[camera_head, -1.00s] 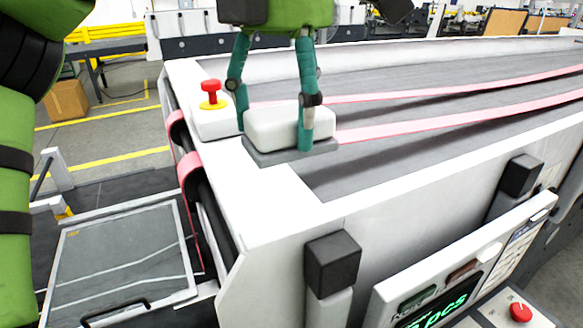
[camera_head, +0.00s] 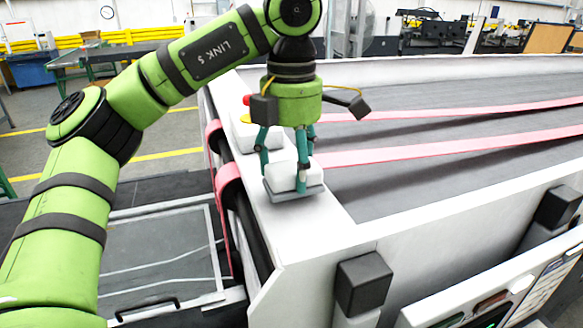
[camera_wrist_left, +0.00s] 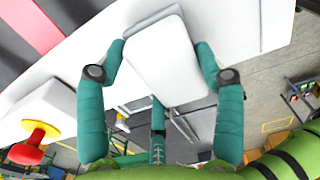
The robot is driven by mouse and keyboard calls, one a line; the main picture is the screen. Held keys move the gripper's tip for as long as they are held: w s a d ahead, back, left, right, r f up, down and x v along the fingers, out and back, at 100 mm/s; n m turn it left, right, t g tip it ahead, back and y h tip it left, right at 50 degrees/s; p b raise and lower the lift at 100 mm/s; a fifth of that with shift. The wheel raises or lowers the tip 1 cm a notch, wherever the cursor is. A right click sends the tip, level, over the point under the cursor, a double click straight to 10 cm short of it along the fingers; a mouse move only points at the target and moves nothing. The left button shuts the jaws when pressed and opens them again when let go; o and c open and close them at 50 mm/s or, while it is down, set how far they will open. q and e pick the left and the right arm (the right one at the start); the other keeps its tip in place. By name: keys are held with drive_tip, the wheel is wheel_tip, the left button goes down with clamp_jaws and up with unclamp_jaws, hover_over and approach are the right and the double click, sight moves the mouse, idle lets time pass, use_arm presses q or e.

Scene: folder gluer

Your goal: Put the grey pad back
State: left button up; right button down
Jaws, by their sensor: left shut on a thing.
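The pad is a white block (camera_head: 283,172) on a thin grey base (camera_head: 292,195), at the near left end of the machine in the head view. It is over the white ledge (camera_head: 325,225), beside the red button; I cannot tell whether it touches the ledge. My left gripper (camera_head: 283,180) points down and is shut on the pad, one finger on each side. In the wrist view the white block (camera_wrist_left: 155,65) sits between the fingers of the left gripper (camera_wrist_left: 159,47), with a grey edge at its top. My right gripper is out of view.
A red push button (camera_head: 247,100) on a white box stands close behind the gripper; it also shows in the wrist view (camera_wrist_left: 36,134). Pink belts (camera_head: 450,142) run along the grey bed to the right. A black block (camera_head: 362,283) stands at the near side.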

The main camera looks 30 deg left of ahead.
sight(291, 162)
use_arm(q)
drive_tip(key=shift+w+a+f, duration=0.15)
drive_tip(key=shift+w+f, duration=0.05)
drive_tip(key=shift+f, duration=0.5)
drive_tip(key=shift+s+f, duration=0.1)
drive_tip(key=o, duration=1)
wheel_tip(291, 162, up, 12)
drive_tip(key=shift+r, duration=0.2)
